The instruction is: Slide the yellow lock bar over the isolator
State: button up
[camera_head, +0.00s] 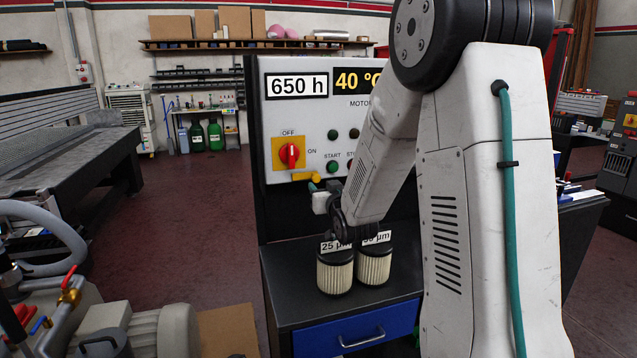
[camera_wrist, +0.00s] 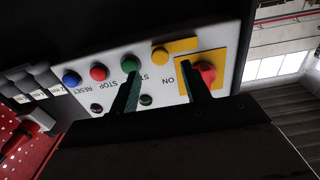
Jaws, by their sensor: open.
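The isolator (camera_head: 289,154) is a red knob on a yellow plate on the white panel, with OFF above it and ON to its right. Its handle looks upright, towards OFF. The yellow lock bar (camera_head: 303,176) lies just below the plate, with a round yellow knob at its right end. In the wrist view, the lock bar (camera_wrist: 180,46) is beside the isolator (camera_wrist: 207,73). My gripper (camera_head: 313,186) is just below the bar's knob in the head view. In the wrist view, my gripper (camera_wrist: 162,78) is open, its fingers apart and nothing between them.
Green START button (camera_wrist: 130,64), red STOP button (camera_wrist: 99,72) and blue RESET button (camera_wrist: 71,78) sit along the panel. Two filters (camera_head: 335,272) stand on the black cabinet top (camera_head: 290,305) under my arm. My arm hides the panel's right part in the head view.

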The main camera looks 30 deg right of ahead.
aim_at(317, 179)
jog(key=x, duration=0.5)
